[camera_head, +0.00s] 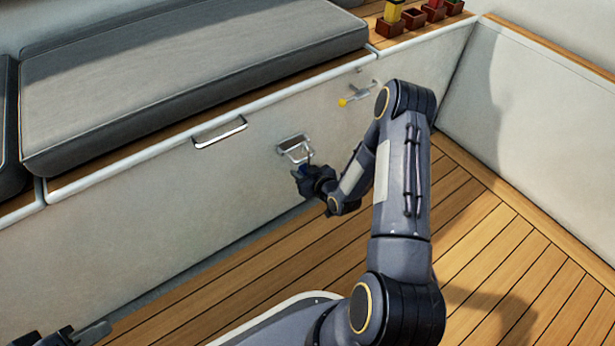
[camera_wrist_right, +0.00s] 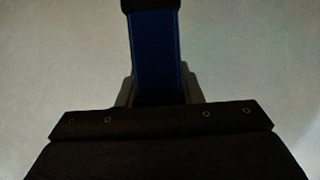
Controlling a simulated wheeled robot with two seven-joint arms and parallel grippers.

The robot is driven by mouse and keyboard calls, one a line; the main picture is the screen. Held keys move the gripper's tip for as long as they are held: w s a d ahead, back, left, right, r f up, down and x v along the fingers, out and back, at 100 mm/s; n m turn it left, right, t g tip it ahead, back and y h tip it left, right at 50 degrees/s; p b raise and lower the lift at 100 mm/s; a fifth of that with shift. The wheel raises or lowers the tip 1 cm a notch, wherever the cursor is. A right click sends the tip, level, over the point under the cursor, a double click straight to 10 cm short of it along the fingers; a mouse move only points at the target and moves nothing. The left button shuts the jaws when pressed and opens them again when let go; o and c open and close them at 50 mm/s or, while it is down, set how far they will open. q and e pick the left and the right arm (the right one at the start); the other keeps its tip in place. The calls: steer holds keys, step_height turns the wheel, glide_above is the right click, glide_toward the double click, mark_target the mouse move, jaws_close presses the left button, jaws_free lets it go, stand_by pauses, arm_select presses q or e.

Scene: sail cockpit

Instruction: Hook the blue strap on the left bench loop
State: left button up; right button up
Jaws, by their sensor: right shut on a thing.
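The blue strap (camera_wrist_right: 155,55) runs up from my right gripper's jaws in the right wrist view, with a dark piece at its top edge. My right gripper (camera_head: 306,178) is shut on the strap, close to the white bench front. A metal loop (camera_head: 293,147) on a plate is fixed to the bench front just above and behind this gripper. I cannot tell whether the strap touches the loop; the gripper hides most of it in the head view. My left gripper (camera_head: 72,337) is only partly in view at the bottom left, away from the bench, its jaws unclear.
A metal handle (camera_head: 220,132) is on the bench front left of the loop. A yellow-tipped lever (camera_head: 357,95) is to the right. A grey cushion (camera_head: 190,70) lies on the bench. The slatted wooden floor (camera_head: 500,235) is clear.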

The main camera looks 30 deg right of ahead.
steer(key=shift+f, duration=1.8)
steer(key=o, duration=1.3)
steer(key=shift+c, duration=0.2)
steer(key=p+v, duration=0.3)
steer(key=v, duration=0.4)
steer(key=shift+s, duration=0.35)
steer(key=shift+r, duration=0.1)
